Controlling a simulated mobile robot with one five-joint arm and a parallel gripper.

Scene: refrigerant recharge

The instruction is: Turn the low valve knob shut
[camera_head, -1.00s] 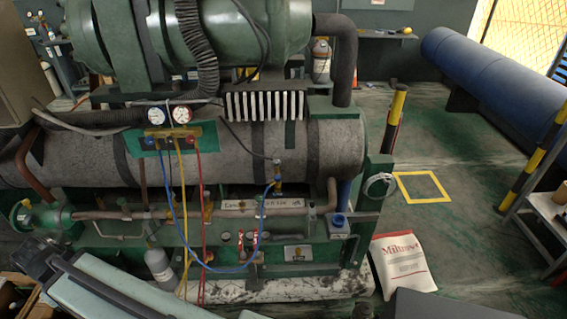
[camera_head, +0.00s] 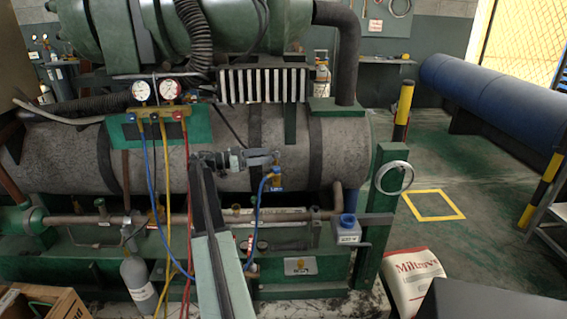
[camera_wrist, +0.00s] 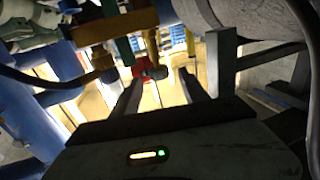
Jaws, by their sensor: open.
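The gauge manifold (camera_head: 155,116) hangs on a green plate at the upper left of the head view, under two round gauges. Its small blue low-side knob (camera_head: 131,117) is at the left end, and a red knob (camera_head: 179,115) is at the right end. My gripper (camera_head: 276,157) is well right of the manifold and lower, beside the top of the brass fitting (camera_head: 276,183) at the end of the blue hose. In the wrist view my gripper (camera_wrist: 160,80) has its fingers apart with nothing held. A red part with a dark knob (camera_wrist: 150,72) shows beyond them; I cannot tell which part it is.
The grey tank (camera_head: 330,150) lies behind my arm. Blue, yellow and red hoses hang from the manifold. A grey cylinder (camera_head: 137,282) stands at the lower left. A white sack (camera_head: 412,280) lies at the right, with open floor beyond it.

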